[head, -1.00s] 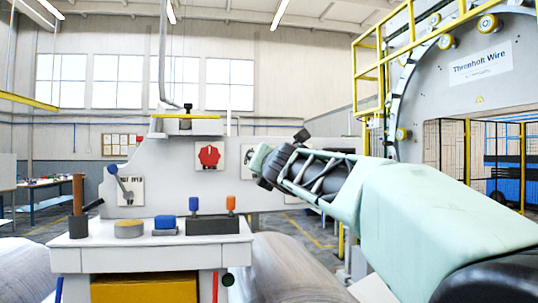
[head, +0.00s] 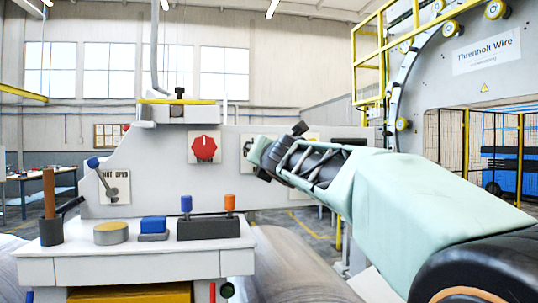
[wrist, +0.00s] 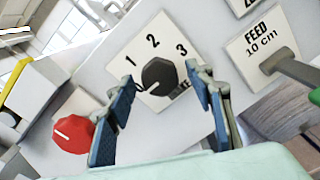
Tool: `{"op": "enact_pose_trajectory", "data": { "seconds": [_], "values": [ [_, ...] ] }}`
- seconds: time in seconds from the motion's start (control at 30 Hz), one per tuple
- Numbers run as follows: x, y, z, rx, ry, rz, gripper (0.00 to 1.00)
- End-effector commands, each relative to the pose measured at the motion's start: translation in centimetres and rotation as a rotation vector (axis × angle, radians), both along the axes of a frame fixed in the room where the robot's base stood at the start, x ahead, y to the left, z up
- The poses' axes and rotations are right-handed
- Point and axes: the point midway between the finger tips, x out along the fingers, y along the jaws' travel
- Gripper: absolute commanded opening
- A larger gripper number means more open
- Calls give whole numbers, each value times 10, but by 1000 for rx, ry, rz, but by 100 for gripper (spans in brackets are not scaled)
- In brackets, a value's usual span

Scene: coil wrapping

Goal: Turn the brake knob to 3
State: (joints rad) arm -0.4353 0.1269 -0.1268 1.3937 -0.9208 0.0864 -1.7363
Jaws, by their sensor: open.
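The black brake knob (wrist: 158,76) sits on a white plate (wrist: 146,48) marked 1, 2 and 3 in the wrist view. The plate's lower lettering is partly covered. I cannot make out clearly which number the knob points to. My gripper (wrist: 160,80) is open, with one blue-padded finger on each side of the knob. I see a gap on both sides and cannot tell the depth. In the head view my gripper (head: 256,150) is in front of the panel and hides most of the knob and its plate.
A red knob (wrist: 72,134) is left of the brake plate, and a FEED plate (wrist: 262,45) with a lever (wrist: 292,68) is at its right. A lever (head: 106,178) is at the panel's left. A white bench (head: 140,258) with tools stands in front.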

Motion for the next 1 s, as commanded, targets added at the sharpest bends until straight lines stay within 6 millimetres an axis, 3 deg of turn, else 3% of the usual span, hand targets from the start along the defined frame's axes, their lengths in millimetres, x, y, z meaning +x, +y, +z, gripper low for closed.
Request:
{"op": "enact_pose_trajectory", "data": {
  "seconds": [0.4,0.77,1.0],
  "values": [
    [1,0,0,0,0,1,49],
    [1,0,0,0,0,0,9],
    [1,0,0,16,5,0,7]
  ]
}}
